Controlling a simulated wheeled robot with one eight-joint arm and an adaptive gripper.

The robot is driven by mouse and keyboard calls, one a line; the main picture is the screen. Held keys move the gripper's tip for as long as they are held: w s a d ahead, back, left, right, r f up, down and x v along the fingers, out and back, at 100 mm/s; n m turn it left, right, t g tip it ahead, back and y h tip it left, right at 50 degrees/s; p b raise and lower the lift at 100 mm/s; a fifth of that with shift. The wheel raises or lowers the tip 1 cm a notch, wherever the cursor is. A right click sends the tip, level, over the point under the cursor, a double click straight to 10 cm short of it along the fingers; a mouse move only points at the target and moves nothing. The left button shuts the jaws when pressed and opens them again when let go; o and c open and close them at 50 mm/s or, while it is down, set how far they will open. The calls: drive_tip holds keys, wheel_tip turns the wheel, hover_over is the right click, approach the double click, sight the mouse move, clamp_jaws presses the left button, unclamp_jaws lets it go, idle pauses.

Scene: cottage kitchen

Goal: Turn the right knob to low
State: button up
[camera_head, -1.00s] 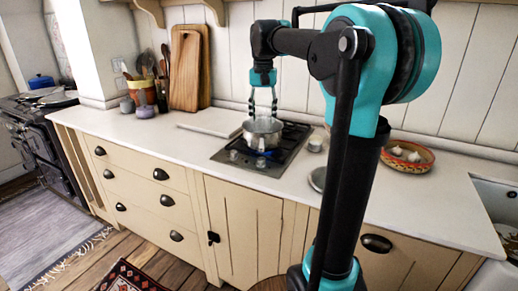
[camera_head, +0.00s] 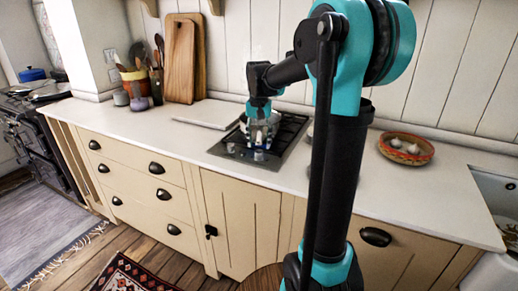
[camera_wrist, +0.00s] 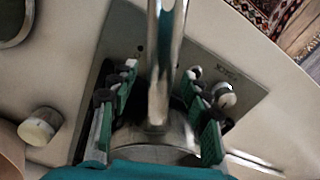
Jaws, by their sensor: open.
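The right knob (camera_head: 259,155) is a small pale knob on the hob's (camera_head: 226,150) front strip, with the left knob (camera_head: 231,147) beside it. My gripper (camera_head: 262,141) is low over the hob, pointing down, behind the right knob. In the wrist view, my gripper's fingers (camera_wrist: 165,105) are apart, on either side of a shiny pot's (camera_wrist: 150,138) handle. A silvery knob (camera_wrist: 225,96) shows just beyond the right-hand finger, apparently the right knob. The fingers do not visibly grip it. Its pointer setting is too small to read.
The steel pot and its handle crowd the space between the fingers. A pale cup (camera_wrist: 40,126) stands on the counter beside the hob. A bowl of garlic (camera_head: 406,149) is at right; cutting boards (camera_head: 184,60) and utensils stand at left.

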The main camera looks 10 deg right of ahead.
sight(259, 151)
drive_tip(key=shift+f, duration=1.6)
clamp_jaws()
